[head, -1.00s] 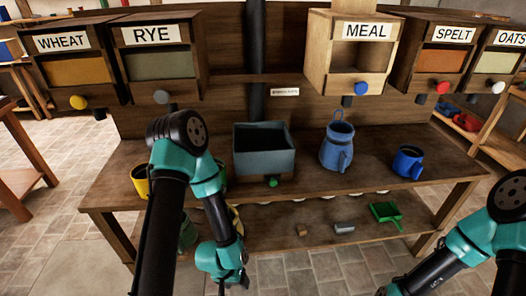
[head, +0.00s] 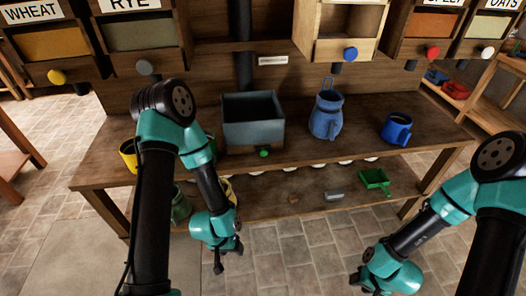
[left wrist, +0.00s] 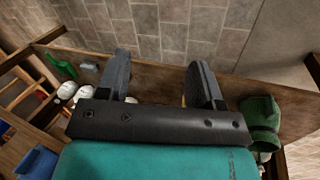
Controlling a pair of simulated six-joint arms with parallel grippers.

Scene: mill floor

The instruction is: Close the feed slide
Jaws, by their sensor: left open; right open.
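No part is labelled as the feed slide, so I cannot tell for sure which it is. A grey-blue open-topped box (head: 253,121) stands on the bench with a green knob (head: 264,152) low on its front. Above, the bins have round knobs: blue (head: 351,54) on the pale wooden bin, grey (head: 145,68), yellow (head: 56,76), red (head: 432,52) and white (head: 487,53). My left gripper (head: 228,258) is open and empty, low in front of the bench; its spread fingers show in the left wrist view (left wrist: 162,78). My right gripper (head: 366,286) is low at right, apart from everything.
On the bench (head: 290,160) stand a blue jug (head: 326,118), a blue mug (head: 397,129) and a partly hidden yellow mug (head: 128,154). The lower shelf holds a green scoop (head: 374,178) and small blocks. Open floor (head: 300,250) lies in front.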

